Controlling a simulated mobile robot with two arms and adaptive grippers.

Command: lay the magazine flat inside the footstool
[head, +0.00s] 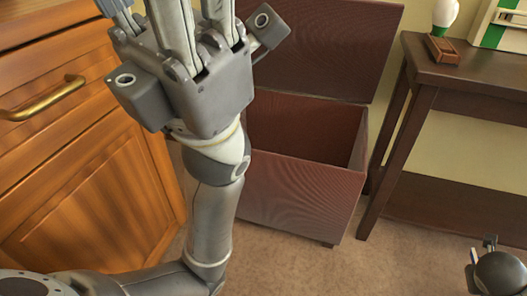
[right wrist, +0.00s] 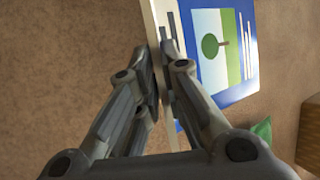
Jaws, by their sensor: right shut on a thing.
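The footstool (head: 298,192) is a reddish-brown, box-shaped stool on the floor. Its lid (head: 335,45) stands raised at the back, and the part of the inside that shows looks empty. My left gripper (head: 172,8) is in front of the footstool's left side and hides part of it. Its fingers point up and their tips are cut off by the frame. My right gripper (right wrist: 158,68) is shut on the edge of the magazine (right wrist: 243,88), which has a blue and white cover with a tree picture. In the head view, only part of the right hand shows at the lower right.
A wooden cabinet (head: 95,165) with a brass handle stands left of the footstool. A dark side table (head: 445,75) stands close on its right, carrying a small lamp-like object (head: 443,45) and a green-and-white item (head: 497,25). Carpet (head: 400,262) lies bare in front.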

